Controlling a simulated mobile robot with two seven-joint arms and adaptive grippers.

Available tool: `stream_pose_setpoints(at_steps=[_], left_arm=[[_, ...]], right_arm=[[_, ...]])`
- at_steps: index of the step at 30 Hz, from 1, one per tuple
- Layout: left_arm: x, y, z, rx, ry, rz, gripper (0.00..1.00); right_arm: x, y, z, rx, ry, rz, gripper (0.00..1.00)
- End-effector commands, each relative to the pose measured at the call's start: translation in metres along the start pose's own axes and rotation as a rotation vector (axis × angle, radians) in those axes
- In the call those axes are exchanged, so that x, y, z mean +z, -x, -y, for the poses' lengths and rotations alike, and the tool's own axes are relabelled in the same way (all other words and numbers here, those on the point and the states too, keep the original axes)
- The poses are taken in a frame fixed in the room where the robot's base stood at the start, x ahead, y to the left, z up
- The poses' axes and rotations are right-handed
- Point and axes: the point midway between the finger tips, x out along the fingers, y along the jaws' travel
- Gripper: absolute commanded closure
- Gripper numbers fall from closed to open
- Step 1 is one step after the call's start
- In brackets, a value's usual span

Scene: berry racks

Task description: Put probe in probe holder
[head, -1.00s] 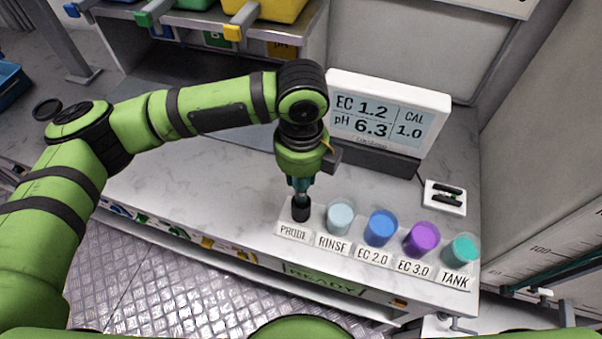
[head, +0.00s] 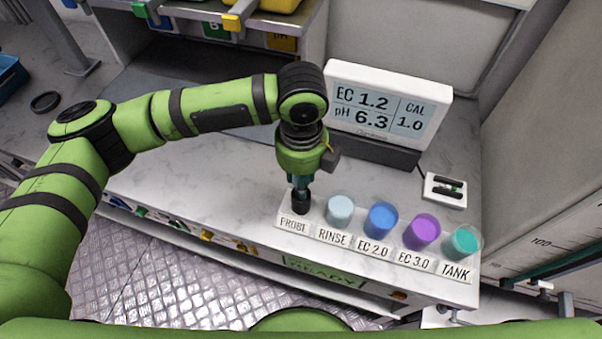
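My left gripper (head: 301,181) points down over the black probe holder (head: 301,204), which stands at the PROBE label (head: 293,225) at the left end of the strip of cups. A short grey piece, apparently the probe (head: 301,193), shows between the fingers and the holder, upright and in line with it. I cannot tell how deep its tip sits in the holder. The gripper body hides most of the fingers, so I cannot tell whether they are shut on it. My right gripper is out of view.
To the right stand a pale rinse cup (head: 339,210), a blue cup (head: 381,222), a purple cup (head: 422,232) and a teal tank cup (head: 461,243). A white meter display (head: 388,105) stands behind. The counter (head: 180,190) left of the holder is clear.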

Motion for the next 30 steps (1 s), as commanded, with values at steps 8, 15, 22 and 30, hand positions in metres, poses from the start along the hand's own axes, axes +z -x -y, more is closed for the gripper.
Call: stream_pose_setpoints(at_steps=[8,15,22,30], left_arm=[[0.0,-0.003,0.0,0.0,0.0,-0.001,0.49],[0.0,-0.003,0.0,0.0,0.0,0.0,0.41],[0.001,0.006,0.001,-0.003,0.0,0.001,0.41],[0.0,0.058,0.001,-0.004,-0.001,0.003,0.41]], right_arm=[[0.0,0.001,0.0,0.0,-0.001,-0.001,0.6],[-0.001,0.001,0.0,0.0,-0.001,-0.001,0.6],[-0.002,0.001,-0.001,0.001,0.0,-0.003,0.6],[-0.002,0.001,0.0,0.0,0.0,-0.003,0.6]])
